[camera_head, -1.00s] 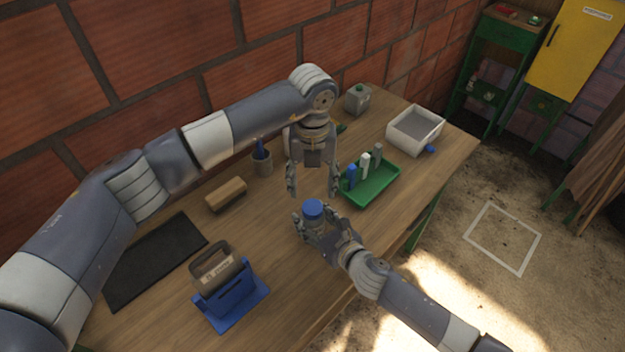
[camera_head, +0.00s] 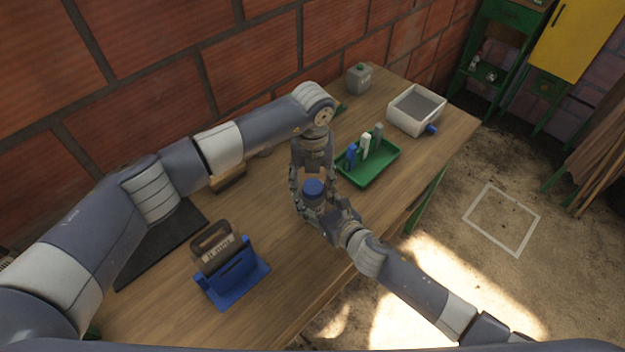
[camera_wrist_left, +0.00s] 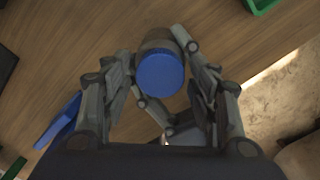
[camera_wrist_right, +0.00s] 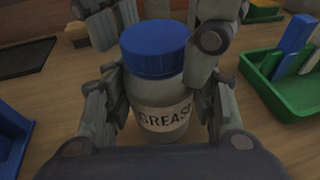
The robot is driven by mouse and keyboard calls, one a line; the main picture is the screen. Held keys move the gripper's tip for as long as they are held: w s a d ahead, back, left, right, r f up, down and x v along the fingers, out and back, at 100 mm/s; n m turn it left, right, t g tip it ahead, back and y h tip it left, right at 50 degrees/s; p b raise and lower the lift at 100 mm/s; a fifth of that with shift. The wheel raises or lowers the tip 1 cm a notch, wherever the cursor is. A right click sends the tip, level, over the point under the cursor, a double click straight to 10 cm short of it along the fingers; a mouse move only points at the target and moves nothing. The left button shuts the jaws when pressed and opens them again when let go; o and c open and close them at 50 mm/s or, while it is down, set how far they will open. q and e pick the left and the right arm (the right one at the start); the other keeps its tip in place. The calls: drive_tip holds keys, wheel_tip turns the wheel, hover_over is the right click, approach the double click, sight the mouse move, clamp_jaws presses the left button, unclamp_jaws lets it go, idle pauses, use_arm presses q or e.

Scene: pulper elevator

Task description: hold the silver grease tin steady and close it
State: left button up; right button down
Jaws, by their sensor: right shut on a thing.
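The silver grease tin (camera_wrist_right: 160,108) has a label reading GREASE and stands upright with a blue lid (camera_wrist_right: 155,48) on its top. The lid also shows in the head view (camera_head: 313,187) and the left wrist view (camera_wrist_left: 159,74). My right gripper (camera_head: 318,213) is shut around the tin's body from the front; its fingers show on both sides in the right wrist view (camera_wrist_right: 160,105). My left gripper (camera_head: 312,188) points down from above, its fingers open on either side of the lid. In the left wrist view, the lid lies between the spread fingertips (camera_wrist_left: 155,60).
A green tray (camera_head: 367,163) with blue, white and grey items stands to the right of the tin. A white bin (camera_head: 398,122) and a grey can (camera_head: 358,79) are farther back. A blue holder (camera_head: 232,283) and dark mat (camera_head: 150,252) lie to the left.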

use_arm(q)
drive_tip(key=c, duration=0.8)
drive_tip(key=m, duration=1.1)
drive_tip(key=o, duration=1.3)
drive_tip(key=shift+c, duration=0.2)
wheel_tip(320, 180, up, 12)
use_arm(e)
drive_tip(key=c, duration=0.6)
unclamp_jaws()
